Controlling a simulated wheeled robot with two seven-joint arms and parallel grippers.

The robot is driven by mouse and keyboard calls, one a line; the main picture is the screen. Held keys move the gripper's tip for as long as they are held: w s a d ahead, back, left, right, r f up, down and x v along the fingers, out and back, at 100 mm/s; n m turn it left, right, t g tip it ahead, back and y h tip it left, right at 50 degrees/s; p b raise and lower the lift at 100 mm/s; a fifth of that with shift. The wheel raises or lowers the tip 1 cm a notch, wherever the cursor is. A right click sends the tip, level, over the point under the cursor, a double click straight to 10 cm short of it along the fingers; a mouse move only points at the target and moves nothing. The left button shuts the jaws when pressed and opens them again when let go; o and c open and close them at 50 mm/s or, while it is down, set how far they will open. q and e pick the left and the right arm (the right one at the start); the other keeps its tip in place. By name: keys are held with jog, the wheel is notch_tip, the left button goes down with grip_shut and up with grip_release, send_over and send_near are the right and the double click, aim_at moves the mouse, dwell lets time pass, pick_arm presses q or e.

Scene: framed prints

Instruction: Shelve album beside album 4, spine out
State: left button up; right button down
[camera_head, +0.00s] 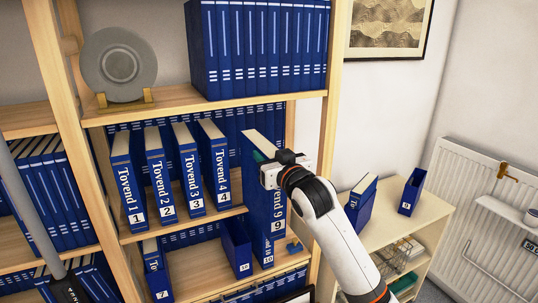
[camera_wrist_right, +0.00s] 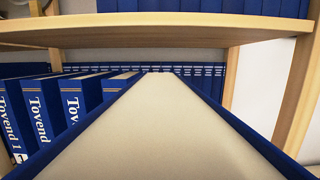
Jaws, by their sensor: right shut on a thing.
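My right gripper (camera_head: 282,165) is shut on a blue album (camera_head: 262,185) with "9" on its spine label. The album is upright in front of the shelving, spine towards me, right of album 4 (camera_head: 214,165) with a gap between. In the right wrist view, the held album (camera_wrist_right: 165,125) shows its cream page top and blue cover edges, pointing at the shelf. Albums 1 (camera_head: 127,180), 2 (camera_head: 159,173) and 3 (camera_head: 188,170) stand left of album 4, spines out. The gripper's fingers are mostly hidden.
The upper shelf board (camera_wrist_right: 150,32) runs above the held album. A wooden upright (camera_head: 325,120) bounds the bay on the right. Below stand album 7 (camera_head: 157,272) and other blue albums. A low cabinet (camera_head: 405,228) with two blue items and a radiator (camera_head: 480,205) are at right.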

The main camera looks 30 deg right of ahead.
jog(key=shift+w+d+r, duration=0.1)
jog(key=shift+w, duration=2.75)
jog(key=shift+w+d, duration=0.1)
jog(key=shift+w, duration=2.9)
jog(key=shift+w+d, duration=0.1)
jog(key=shift+w, duration=2.65)
jog(key=shift+w+f+b, duration=0.3)
jog(key=shift+w, duration=0.45)
jog(key=shift+w+f+b, duration=0.3)
jog(key=shift+w, duration=0.45)
